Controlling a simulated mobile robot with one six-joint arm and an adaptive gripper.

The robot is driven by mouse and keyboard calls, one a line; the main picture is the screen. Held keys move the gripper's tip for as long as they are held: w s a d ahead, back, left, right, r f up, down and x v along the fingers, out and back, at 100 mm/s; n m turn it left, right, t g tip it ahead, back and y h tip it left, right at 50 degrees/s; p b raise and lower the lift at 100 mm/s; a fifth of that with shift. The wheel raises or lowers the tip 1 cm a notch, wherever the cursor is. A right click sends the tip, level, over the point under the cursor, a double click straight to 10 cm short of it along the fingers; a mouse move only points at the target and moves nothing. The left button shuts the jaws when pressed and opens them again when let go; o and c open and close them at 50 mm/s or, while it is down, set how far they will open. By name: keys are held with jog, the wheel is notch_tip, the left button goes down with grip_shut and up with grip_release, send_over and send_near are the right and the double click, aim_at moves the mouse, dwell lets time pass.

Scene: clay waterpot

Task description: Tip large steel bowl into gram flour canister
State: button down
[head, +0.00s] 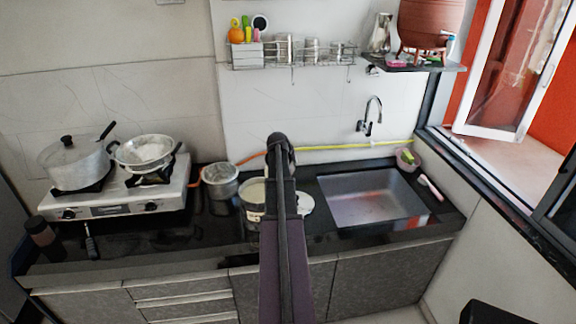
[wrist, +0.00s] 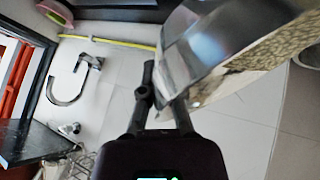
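My gripper (wrist: 163,110) has its two dark fingers at the near edge of a large shiny steel bowl (wrist: 215,50) in the wrist view. One finger is on each side of the bowl's wall, so it looks shut on the rim. The bowl is tilted; a speckled tan area shows on its right part, and I cannot tell if that is contents or reflection. In the head view my arm's end (head: 279,150) is over the counter, and the bowl is not clearly seen. A round canister with pale contents (head: 250,212), probably the gram flour canister, stands partly behind my arm.
A white disc (head: 305,204) lies right of my arm, beside the sink (head: 368,200). A steel pot (head: 220,186) stands left of the canister. The stove (head: 120,202) carries a lidded pot (head: 73,165) and a pan (head: 147,153). A wire rack (head: 300,57) hangs above.

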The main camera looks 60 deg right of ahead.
jog(key=shift+w+a+r+n+g+h+b, duration=0.35)
jog(key=shift+w+a+r+g+h, duration=0.15)
jog(key=shift+h, duration=0.2)
dwell(0.9)
jog(key=shift+w+a+r, duration=0.1)
jog(key=shift+w+r, duration=0.05)
dwell(0.9)
jog(key=shift+w+a+r+g+h, duration=0.25)
jog(key=shift+r+g+h, duration=0.05)
jog(key=shift+g+h, duration=0.1)
jog(key=shift+w+a+r+n+h, duration=0.15)
jog(key=shift+r+n+h, duration=0.05)
jog(key=shift+n+h, duration=0.1)
dwell(0.8)
jog(key=shift+w+a+r+g+h+b, duration=0.25)
jog(key=shift+g+h+b, duration=0.05)
jog(key=shift+g+b, duration=0.1)
jog(key=shift+r, duration=0.1)
dwell(0.4)
jog(key=shift+w+a+r, duration=0.1)
jog(key=shift+w+a, duration=0.05)
jog(key=shift+w, duration=0.1)
dwell(0.4)
jog(key=shift+w+a+r+n+g+h+b, duration=0.2)
jog(key=shift+w+a+n+g+h+b, duration=0.1)
jog(key=shift+h, duration=0.1)
jog(key=shift+w+a+r+h, duration=0.15)
jog(key=shift+a+h, duration=0.05)
jog(key=shift+h, duration=0.1)
dwell(0.8)
